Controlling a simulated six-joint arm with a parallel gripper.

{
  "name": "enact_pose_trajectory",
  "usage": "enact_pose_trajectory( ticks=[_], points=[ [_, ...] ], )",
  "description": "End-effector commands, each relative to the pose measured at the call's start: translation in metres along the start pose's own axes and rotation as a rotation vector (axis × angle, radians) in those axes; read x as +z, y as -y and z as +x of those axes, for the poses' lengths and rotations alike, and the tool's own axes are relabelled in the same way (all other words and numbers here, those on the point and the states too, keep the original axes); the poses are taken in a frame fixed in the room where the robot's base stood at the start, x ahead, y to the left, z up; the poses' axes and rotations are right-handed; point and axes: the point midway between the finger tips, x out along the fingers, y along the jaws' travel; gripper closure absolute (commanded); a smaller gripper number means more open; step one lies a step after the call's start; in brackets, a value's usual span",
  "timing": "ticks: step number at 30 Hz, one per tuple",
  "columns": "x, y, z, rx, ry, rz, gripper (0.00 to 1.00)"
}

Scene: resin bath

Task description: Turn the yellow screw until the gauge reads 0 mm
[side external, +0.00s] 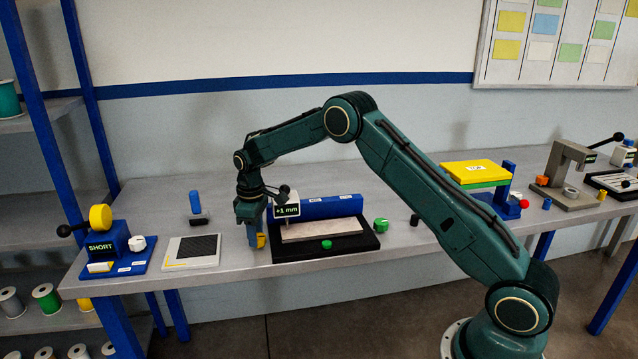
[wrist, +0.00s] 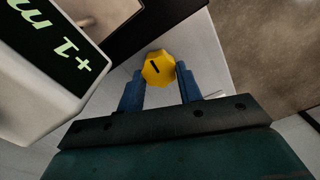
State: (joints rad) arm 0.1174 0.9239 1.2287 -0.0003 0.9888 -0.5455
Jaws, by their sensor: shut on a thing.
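The yellow screw (wrist: 158,69) has a faceted head with a dark line mark across its face. My gripper (wrist: 160,84) is shut on it, with one blue finger on each side of the head. In the side view my gripper (side external: 257,241) points down at the left end of the black fixture (side external: 340,249), and only a bit of yellow shows between the fingers. The gauge (side external: 286,208) reads +1 mm; it also shows large and upside down in the wrist view (wrist: 45,55). The screw's shaft is hidden.
Left stand a dark-topped pad (side external: 192,252) and a blue device (side external: 113,245) reading SHORT. A green piece (side external: 381,225) stands to the right. The table's front edge is close to my gripper.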

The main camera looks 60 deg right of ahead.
Motion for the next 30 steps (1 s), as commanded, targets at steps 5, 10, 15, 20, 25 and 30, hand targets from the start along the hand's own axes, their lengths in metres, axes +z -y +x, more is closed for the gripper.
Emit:
enact_pose_trajectory(
  ticks=[5, 10, 15, 20, 25, 30],
  points=[
    [-0.0001, 0.0000, -0.0004, 0.000, 0.001, 0.029, 0.88],
    [-0.0001, 0.0000, -0.0005, 0.000, 0.001, 0.028, 0.88],
    [-0.0001, 0.0000, -0.0004, 0.000, 0.000, 0.028, 0.43],
    [-0.0001, -0.0001, -0.0004, 0.000, 0.000, 0.028, 0.43],
    [-0.0002, -0.0002, -0.0017, 0.000, 0.000, 0.028, 0.43],
    [-0.0004, -0.0004, -0.0099, 0.001, -0.001, 0.028, 0.43]
  ],
)
